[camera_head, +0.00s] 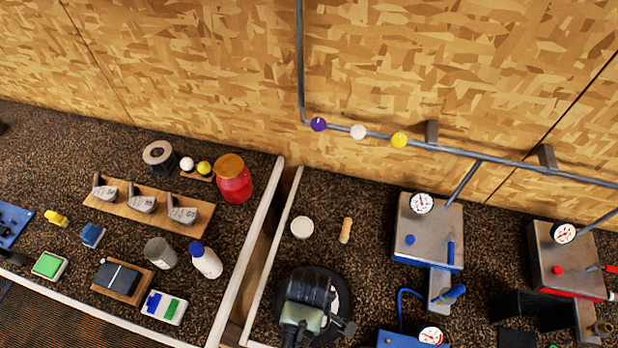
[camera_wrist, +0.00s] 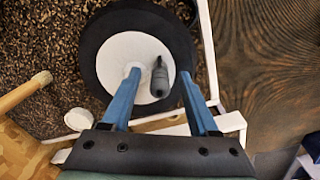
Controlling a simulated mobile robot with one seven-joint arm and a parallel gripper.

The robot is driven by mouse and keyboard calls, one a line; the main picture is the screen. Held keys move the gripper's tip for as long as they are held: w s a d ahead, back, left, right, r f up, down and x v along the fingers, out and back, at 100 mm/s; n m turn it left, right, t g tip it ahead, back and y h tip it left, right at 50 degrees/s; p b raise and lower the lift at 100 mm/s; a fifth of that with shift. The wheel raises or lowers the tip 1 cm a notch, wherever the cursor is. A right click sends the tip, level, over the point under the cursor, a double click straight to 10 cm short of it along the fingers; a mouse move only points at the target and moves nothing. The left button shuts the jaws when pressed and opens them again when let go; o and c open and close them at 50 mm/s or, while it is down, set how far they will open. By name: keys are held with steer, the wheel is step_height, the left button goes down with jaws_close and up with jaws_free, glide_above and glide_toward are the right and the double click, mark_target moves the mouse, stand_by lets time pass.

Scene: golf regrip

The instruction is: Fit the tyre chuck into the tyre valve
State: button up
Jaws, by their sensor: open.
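The wheel is a black tyre (camera_wrist: 92,52) with a white disc (camera_wrist: 115,50) in its middle. A dark grey tapered stem (camera_wrist: 160,82), which looks like the tyre valve, is on the white disc. My gripper (camera_wrist: 160,74) is open, with its two blue fingers apart on either side of the stem; I see nothing held. I cannot tell whether the fingers touch the disc. In the head view the tyre (camera_head: 275,300) is largely hidden by my gripper and wrist, and the stem is hidden. A blue-handled fitting (camera_head: 450,294) may be the tyre chuck; I cannot be sure.
Gauge boxes with blue (camera_head: 425,240) and red (camera_head: 555,262) trim stand to the right. A white round lid (camera_head: 302,227) and a wooden peg (camera_head: 345,230) lie behind the tyre. A pale divider (camera_head: 262,240) runs left of it. Golf club heads (camera_head: 141,203) sit further left.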

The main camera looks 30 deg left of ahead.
step_height(320, 180, up, 13)
steer(key=b, duration=0.2)
stand_by(0.4)
stand_by(0.7)
